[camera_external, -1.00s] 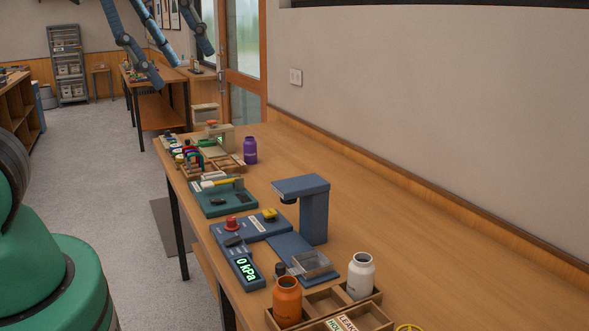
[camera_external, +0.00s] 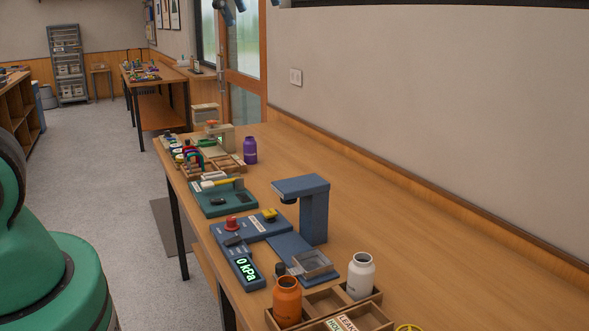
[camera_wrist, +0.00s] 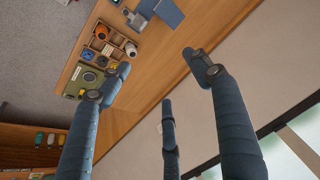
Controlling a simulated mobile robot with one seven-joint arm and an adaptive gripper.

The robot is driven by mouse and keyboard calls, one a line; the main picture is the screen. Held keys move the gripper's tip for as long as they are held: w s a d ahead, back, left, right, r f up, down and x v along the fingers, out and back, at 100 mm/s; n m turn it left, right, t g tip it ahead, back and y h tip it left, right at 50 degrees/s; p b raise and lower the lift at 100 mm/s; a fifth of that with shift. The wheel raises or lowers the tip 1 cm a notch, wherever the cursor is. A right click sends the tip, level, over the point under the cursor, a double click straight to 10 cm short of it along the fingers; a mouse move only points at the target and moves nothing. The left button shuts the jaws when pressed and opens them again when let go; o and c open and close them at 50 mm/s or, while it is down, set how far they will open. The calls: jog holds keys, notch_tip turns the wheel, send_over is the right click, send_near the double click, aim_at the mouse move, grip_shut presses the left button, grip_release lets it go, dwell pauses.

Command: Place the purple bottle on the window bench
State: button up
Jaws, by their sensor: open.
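The purple bottle (camera_external: 250,150) stands upright on the long wooden bench (camera_external: 400,230), near its far end by the door. It does not show clearly in the wrist view. A far table (camera_external: 160,97) with small items and a narrow ledge (camera_external: 203,76) stand beside the window at the back; which one is the window bench I cannot tell. My gripper (camera_wrist: 157,75) has its fingers spread wide and empty in the wrist view. In the external view only its fingertips (camera_external: 232,8) show, at the top edge, high above the bench and apart from the bottle.
An orange bottle (camera_external: 287,301) and a white bottle (camera_external: 360,275) stand in a divided wooden tray at the near end. A blue press (camera_external: 313,215), a gauge (camera_external: 243,270) and a green tool board (camera_external: 205,202) occupy the bench's left side. The bench's right side is clear.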

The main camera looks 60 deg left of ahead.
jog(key=w+a+f+m+g, duration=0.1)
jog(key=w+a+m+g, duration=0.1)
jog(key=w+a, duration=2.2)
jog(key=w+a+f+m+g+p, duration=0.1)
jog(key=w+a+f, duration=0.3)
jog(key=a, duration=0.5)
jog(key=w+a+f+m, duration=0.1)
jog(key=w+a+f, duration=0.2)
jog(key=a+f, duration=0.5)
jog(key=s+a+f+m, duration=0.1)
jog(key=s+a+f, duration=0.1)
jog(key=a+f, duration=1)
jog(key=s+a+f+g, duration=0.1)
jog(key=s+a+f, duration=0.2)
jog(key=a+f, duration=0.8)
jog(key=a+p, duration=0.1)
jog(key=a, duration=0.5)
jog(key=shift+s+f+m+g+h, duration=0.2)
jog(key=shift+f+m+g+h, duration=0.1)
jog(key=shift+f+m, duration=0.1)
send_over(250, 150)
jog(key=a, duration=0.3)
jog(key=shift+w+d+f, duration=0.1)
jog(key=shift+w+f, duration=0.05)
jog(key=shift+f, duration=1.3)
jog(key=shift+w+d+f, duration=0.1)
jog(key=shift+w+f, duration=0.05)
jog(key=shift+f, duration=1.25)
jog(key=shift+w+f, duration=0.15)
jog(key=shift+f, duration=1.3)
